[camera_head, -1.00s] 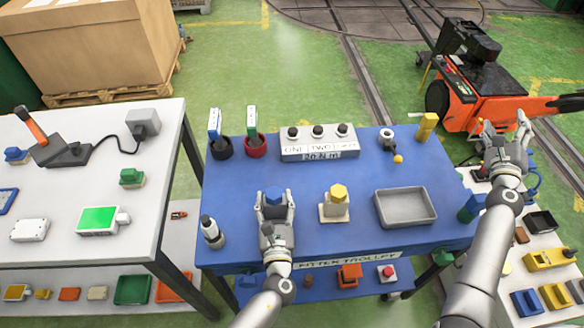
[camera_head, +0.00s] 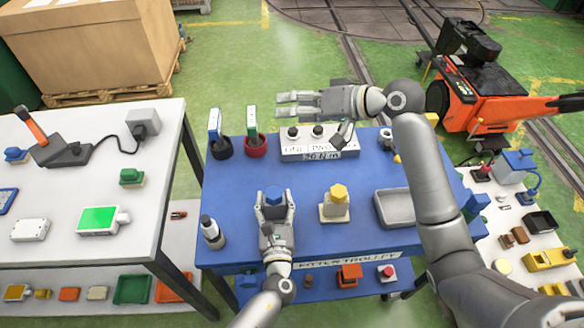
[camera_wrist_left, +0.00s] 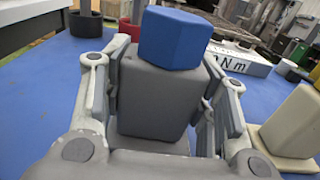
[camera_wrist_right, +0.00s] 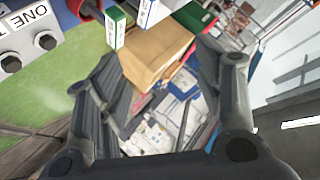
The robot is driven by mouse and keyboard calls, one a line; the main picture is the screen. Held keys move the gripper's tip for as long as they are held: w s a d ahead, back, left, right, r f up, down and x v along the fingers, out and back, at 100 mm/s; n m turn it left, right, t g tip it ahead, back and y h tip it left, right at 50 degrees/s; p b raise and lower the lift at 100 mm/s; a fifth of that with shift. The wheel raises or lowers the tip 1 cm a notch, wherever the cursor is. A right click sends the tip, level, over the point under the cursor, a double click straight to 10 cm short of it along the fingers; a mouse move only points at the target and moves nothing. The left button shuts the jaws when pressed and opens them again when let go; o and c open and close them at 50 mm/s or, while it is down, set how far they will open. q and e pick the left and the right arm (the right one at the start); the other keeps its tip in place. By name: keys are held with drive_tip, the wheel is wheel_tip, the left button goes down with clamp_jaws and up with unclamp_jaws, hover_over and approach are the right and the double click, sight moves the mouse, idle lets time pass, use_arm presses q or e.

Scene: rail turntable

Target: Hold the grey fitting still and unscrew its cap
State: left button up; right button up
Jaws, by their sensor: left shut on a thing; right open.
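The grey fitting (camera_wrist_left: 155,95) stands upright on the blue trolley top, between the fingers of my left gripper (camera_head: 275,205), which is shut on it. Its blue cap (camera_head: 273,195) sits on top, above the fingers; the cap also shows in the left wrist view (camera_wrist_left: 172,38). In the head view the grey body is mostly hidden by the gripper. My right gripper (camera_head: 300,103) is open and empty, raised over the back of the trolley near the labelled box, its fingers pointing left. The right wrist view shows nothing between its fingers.
A cream fitting with a yellow cap (camera_head: 336,201) stands right of the grey one. A grey tray (camera_head: 396,222) is partly hidden by my right arm. A white box with black knobs (camera_head: 290,150) stands behind.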

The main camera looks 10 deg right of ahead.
drive_tip(key=s+a+f+n+g+h, duration=0.2)
drive_tip(key=s+a+f+n+g, duration=0.1)
drive_tip(key=s+n, duration=0.2)
drive_tip(key=n+g+h, duration=0.2)
drive_tip(key=n+h, duration=0.2)
drive_tip(key=h, duration=0.1)
approach(275, 193)
drive_tip(key=x, duration=0.9)
drive_tip(key=shift+a+f, duration=0.2)
drive_tip(key=c, duration=1.1)
drive_tip(key=n, duration=0.2)
drive_tip(key=shift+w+d+n+g+y, duration=0.1)
drive_tip(key=shift+n+g+y, duration=0.2)
drive_tip(key=shift+n+g, duration=0.1)
drive_tip(key=shift+c, duration=0.2)
drive_tip(key=shift+n+g, duration=0.7)
drive_tip(key=shift+n, duration=1)
